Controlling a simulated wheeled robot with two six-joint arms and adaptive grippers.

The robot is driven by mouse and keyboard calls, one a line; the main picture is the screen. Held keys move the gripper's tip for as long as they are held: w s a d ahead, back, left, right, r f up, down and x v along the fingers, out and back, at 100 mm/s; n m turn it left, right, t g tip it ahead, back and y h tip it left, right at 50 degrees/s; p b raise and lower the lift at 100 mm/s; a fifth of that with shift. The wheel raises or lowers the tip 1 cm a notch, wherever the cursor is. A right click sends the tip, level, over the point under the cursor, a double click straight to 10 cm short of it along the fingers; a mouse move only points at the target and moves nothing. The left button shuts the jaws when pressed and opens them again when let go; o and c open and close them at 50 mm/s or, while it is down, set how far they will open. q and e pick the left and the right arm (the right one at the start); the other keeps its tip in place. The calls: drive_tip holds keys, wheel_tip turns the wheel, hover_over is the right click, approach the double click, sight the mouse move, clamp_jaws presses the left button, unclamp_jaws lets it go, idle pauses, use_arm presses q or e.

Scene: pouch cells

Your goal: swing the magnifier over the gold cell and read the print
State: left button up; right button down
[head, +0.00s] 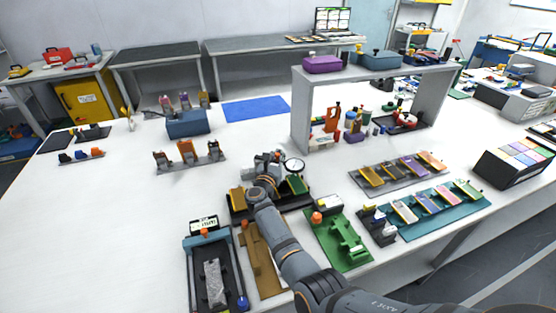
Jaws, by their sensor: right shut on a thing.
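My right gripper (272,161) is at the middle of the white bench, its arm reaching in from the bottom right. It is shut at the magnifier (293,166), a round pale lens with a dark rim; the exact grip is too small to make out. The lens is above a dark stand with a green block (296,184). A gold block (238,198) is left of my wrist on the same dark base. A gold cell (371,176) lies at the left end of a grey tray (365,190), right of and apart from the lens. No print is readable. My left gripper is out of view.
A teal mat (415,231) with several cells lies at the right. A green fixture (345,238) and a black tester (211,260) stand near the front. A grey shelf (300,110) stands behind.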

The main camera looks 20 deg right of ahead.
drive_tip(key=shift+s+a+m+g+h+b, duration=0.3)
drive_tip(key=shift+m+h+b, duration=0.1)
drive_tip(key=shift+h, duration=0.1)
drive_tip(key=c, duration=1.3)
unclamp_jaws()
drive_tip(key=shift+d, duration=0.1)
drive_tip(key=shift+o, duration=0.2)
